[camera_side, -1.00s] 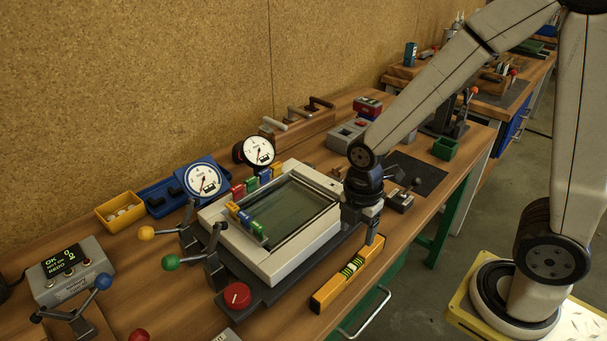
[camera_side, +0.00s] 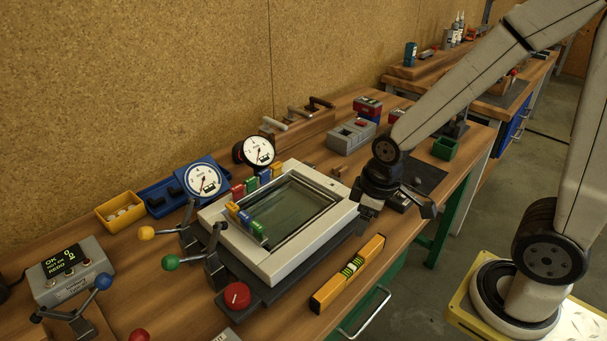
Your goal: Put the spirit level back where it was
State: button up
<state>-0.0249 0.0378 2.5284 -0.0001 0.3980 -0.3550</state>
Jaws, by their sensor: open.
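The spirit level (camera_side: 348,273) is a yellow-orange bar with green vials in its middle. It lies along the front edge of the wooden bench, in front of the white glass frame (camera_side: 285,262). Nothing touches it from above. My gripper (camera_side: 398,214) is open and empty, behind and to the right of the level, near the frame's right corner. It is clear of the level.
A red knob (camera_side: 237,296) and levers with green (camera_side: 170,263) and yellow balls stand left of the frame. Two dial gauges (camera_side: 204,181) stand behind it. A grey box (camera_side: 351,136) and a green bin (camera_side: 445,148) are farther back. Bench surface right of the level is clear.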

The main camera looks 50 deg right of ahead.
jog(key=m, duration=0.4)
jog(key=shift+d+r+t, duration=0.2)
jog(key=shift+d+t, duration=0.1)
jog(key=shift+d, duration=0.05)
dwell(0.4)
